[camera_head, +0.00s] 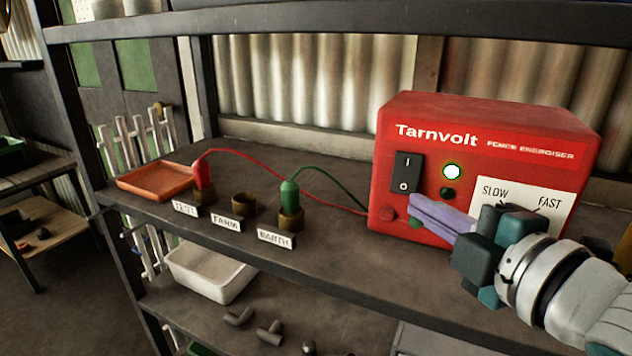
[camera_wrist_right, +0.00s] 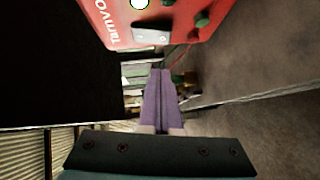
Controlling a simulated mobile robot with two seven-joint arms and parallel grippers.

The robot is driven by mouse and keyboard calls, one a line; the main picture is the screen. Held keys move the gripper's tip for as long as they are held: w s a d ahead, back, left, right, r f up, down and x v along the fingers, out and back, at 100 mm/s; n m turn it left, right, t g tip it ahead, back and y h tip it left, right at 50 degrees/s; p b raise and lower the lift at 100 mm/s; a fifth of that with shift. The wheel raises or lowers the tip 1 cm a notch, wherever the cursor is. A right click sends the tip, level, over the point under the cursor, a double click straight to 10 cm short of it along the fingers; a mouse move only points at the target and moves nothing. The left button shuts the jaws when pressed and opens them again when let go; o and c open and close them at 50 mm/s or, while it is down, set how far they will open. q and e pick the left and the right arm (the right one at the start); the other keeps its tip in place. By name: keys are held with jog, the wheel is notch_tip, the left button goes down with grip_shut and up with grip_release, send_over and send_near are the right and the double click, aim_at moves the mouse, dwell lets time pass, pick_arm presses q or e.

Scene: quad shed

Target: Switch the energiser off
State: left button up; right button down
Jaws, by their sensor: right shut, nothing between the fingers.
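The red Tarnvolt fence energiser (camera_head: 385,140) stands on the shelf at right. Its black rocker switch (camera_head: 406,173), marked I above and O below, is on the left of its front; it also shows in the right wrist view (camera_wrist_right: 152,33). I cannot tell which way the rocker is tilted. A round lamp (camera_head: 452,171) beside the switch glows bright greenish white. My right gripper (camera_head: 413,205), with purple fingers, is shut and empty in front of the energiser, its tips just below the switch in the picture. It hides part of the SLOW/FAST panel (camera_head: 558,190). My left gripper is out of view.
A red plug (camera_head: 203,176) stands at TEST and a green plug (camera_head: 289,194) at EARTH, their leads running to the energiser. The FARM socket (camera_head: 243,205) is empty. An orange tray (camera_head: 150,180) is at left. A shelf beam (camera_head: 330,20) crosses above.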

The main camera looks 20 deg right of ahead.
aim_at(406, 191)
jog(key=w, duration=0.1)
jog(key=w+d, duration=0.1)
jog(key=w, duration=0.1)
jog(key=w+d+f, duration=0.1)
jog(key=shift+w+d, duration=0.25)
jog(key=shift+w, duration=0.05)
jog(key=shift+w+d+f, duration=0.15)
jog(key=shift+w+d, duration=0.15)
jog(key=shift+d, duration=0.05)
jog(key=b, duration=0.1)
jog(key=f+b, duration=0.1)
jog(key=b, duration=0.1)
jog(key=shift+w+d+n+t+b, duration=0.2)
jog(key=shift+d+n+t+b, duration=0.1)
jog(key=shift+t, duration=0.1)
jog(key=shift+r+p, duration=0.3)
jog(key=shift+p, duration=0.15)
jog(key=shift+a, duration=0.1)
